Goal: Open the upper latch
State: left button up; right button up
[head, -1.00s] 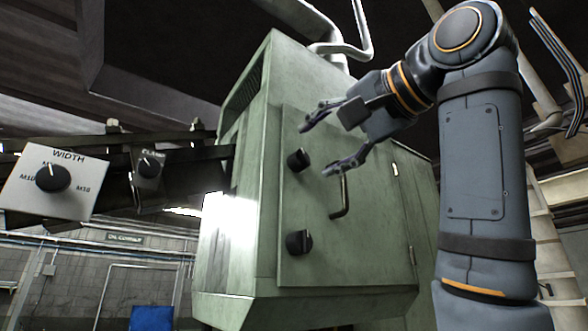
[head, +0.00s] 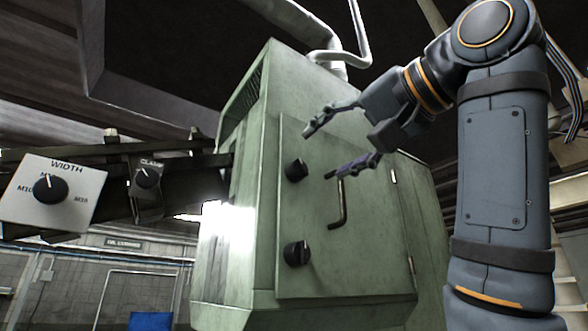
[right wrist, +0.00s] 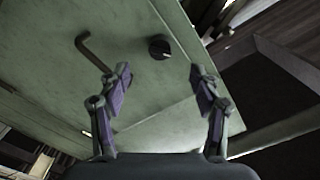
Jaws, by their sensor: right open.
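The upper latch is a black knob (head: 296,170) on the left edge of the green cabinet door (head: 365,265). A lower black knob (head: 297,253) sits below it. A bent metal handle (head: 342,205) is to their right. My right gripper (head: 342,146) is open and empty, in front of the door's upper part, to the right of the upper knob and apart from it. In the right wrist view one black knob (right wrist: 159,47) shows beyond and between the open fingers (right wrist: 165,92), with the handle (right wrist: 92,50) to its left. My left gripper is not in view.
A WIDTH dial box (head: 75,200) and a CLAMP dial box (head: 147,185) stand left of the green cabinet. Pipes (head: 335,40) rise from the cabinet top. Open space lies in front of the door.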

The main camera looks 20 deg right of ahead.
aim_at(303, 166)
jog(key=p+x, duration=0.2)
jog(key=x, duration=0.5)
jog(key=shift+w+a, duration=0.2)
jog(key=shift+w, duration=0.15)
jog(key=n, duration=0.4)
jog(key=shift+w+f+p, duration=0.1)
jog(key=shift+w+p, duration=0.05)
jog(key=shift+p, duration=0.15)
jog(key=shift+f+n, duration=0.1)
jog(key=shift+n, duration=0.6)
jog(key=shift+s+d+n, duration=0.25)
jog(key=shift+s+n, duration=0.4)
jog(key=shift+n, duration=0.45)
jog(key=shift+w+a, duration=0.2)
jog(key=shift+w, duration=0.15)
jog(key=shift+c, duration=0.3)
jog(key=shift+s+d, duration=0.1)
jog(key=shift+s, duration=0.1)
jog(key=c, duration=0.9)
grip_shut()
jog(key=m+b, duration=0.1)
jog(key=m, duration=0.6)
jog(key=shift+w+m+b, duration=0.1)
jog(key=shift+m+b, duration=0.2)
jog(key=shift+b, duration=0.1)
jog(key=o, duration=1)
grip_release()
jog(key=shift+c, duration=0.2)
